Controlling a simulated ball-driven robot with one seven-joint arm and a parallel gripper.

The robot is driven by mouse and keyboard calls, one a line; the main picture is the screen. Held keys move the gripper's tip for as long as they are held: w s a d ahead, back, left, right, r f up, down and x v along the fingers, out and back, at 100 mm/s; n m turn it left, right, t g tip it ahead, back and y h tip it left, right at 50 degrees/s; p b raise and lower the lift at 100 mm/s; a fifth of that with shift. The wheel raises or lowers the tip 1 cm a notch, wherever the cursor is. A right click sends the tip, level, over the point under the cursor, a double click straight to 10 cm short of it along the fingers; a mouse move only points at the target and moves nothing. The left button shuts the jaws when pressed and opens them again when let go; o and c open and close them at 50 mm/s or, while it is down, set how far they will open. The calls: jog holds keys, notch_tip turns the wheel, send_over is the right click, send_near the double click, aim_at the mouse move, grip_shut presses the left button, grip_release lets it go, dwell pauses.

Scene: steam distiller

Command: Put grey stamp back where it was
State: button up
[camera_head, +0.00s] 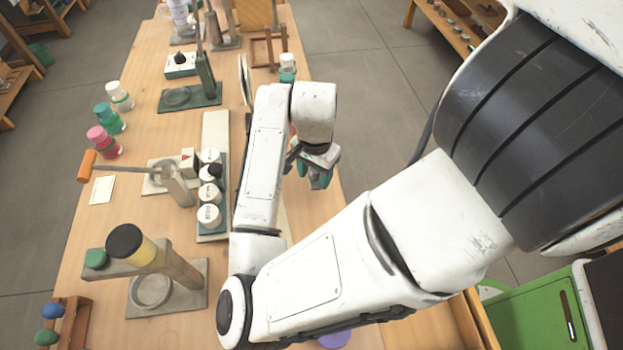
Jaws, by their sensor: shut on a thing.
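My gripper (319,177) hangs over the right part of the wooden table, pointing down, with teal fingers. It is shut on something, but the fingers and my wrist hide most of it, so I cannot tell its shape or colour. I cannot make out a grey stamp clearly anywhere else in view. My arm covers the table's right middle and part of the area behind the gripper.
Left of my arm, a long tray (213,232) holds white-topped round pieces (208,215). A orange-handled tool (88,163), a yellow cylinder with black top (126,241), colored jars (104,142) and a green-based stand (190,97) occupy the table (85,225). Bare wood shows at front left.

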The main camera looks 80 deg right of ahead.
aim_at(311, 182)
jog(key=shift+w+d+f, duration=0.2)
jog(key=shift+w+f, duration=0.05)
jog(key=shift+f, duration=0.1)
jog(key=shift+w+f, duration=0.15)
jog(key=shift+f, duration=1.55)
jog(key=shift+f, duration=0.1)
jog(key=shift+f, duration=0.15)
jog(key=o, duration=0.8)
jog(key=shift+o, duration=0.2)
